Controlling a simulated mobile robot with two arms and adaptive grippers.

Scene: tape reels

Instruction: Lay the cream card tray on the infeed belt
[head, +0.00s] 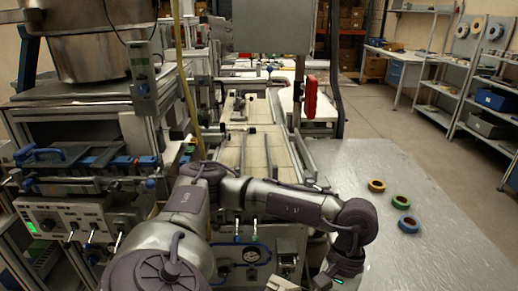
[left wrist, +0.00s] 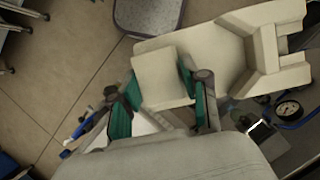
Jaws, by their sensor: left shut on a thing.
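The cream card tray (left wrist: 225,45) fills the upper right of the left wrist view, with a raised, angled wall at its right end. My left gripper (left wrist: 157,82) has its teal fingers on either side of a cream square part at the tray's left end and is shut on it. A pale piece (head: 282,284) at the bottom edge of the head view may be part of the tray. The infeed belt (head: 232,155) appears as a pale strip between metal rails in the middle of the head view, beyond my left arm. My right gripper is not in view.
A control panel with a gauge (head: 253,253) stands below my arm. A red part (head: 310,97) hangs beside the line.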

